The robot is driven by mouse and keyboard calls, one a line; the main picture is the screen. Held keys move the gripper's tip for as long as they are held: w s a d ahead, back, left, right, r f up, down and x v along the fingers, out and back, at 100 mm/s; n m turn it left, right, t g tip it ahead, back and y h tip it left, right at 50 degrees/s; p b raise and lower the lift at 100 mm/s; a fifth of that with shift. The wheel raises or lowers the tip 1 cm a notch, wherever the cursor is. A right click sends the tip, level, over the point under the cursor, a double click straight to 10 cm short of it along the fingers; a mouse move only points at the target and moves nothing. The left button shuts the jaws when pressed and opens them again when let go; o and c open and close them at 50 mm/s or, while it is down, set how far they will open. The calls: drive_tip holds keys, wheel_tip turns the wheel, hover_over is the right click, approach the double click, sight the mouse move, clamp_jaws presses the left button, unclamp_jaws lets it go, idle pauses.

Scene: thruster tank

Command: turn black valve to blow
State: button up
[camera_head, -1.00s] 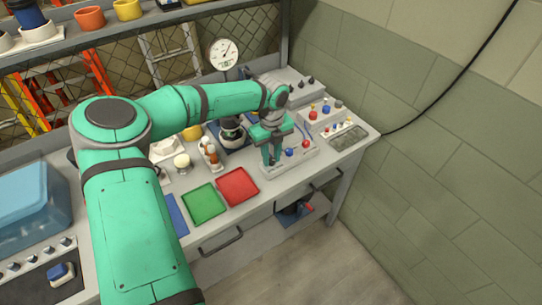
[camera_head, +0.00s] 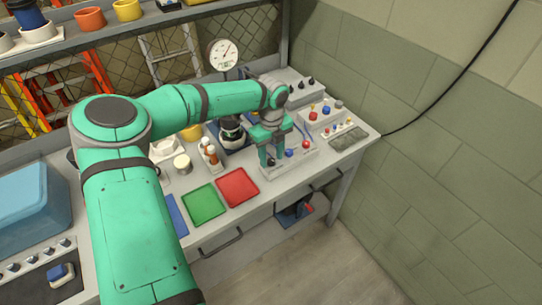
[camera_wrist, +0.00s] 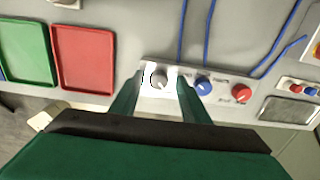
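The black valve is a small dark knob (camera_head: 271,161) at the left end of a light grey panel (camera_head: 300,163) on the bench. In the wrist view the knob (camera_wrist: 159,80) looks grey-black, on a bright white patch of the panel. A blue knob (camera_wrist: 203,86) and a red knob (camera_wrist: 241,93) stand in a row to its right. My gripper (camera_head: 271,158) points down at the panel. It is open, with one finger on each side of the black knob in the wrist view (camera_wrist: 160,82). I cannot tell whether the fingers touch it. The labels are too small to read.
A red tray (camera_head: 237,188) and a green tray (camera_head: 203,203) lie left of the panel. Blue hoses (camera_wrist: 275,45) run behind the knobs. Another box with coloured knobs (camera_head: 322,112) stands behind right. A round gauge (camera_head: 223,54) stands at the back. The wall closes off the right.

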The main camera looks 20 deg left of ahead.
sight(271, 160)
wheel_tip(271, 160, up, 11)
idle(0.7)
drive_tip(key=shift+f, duration=0.15)
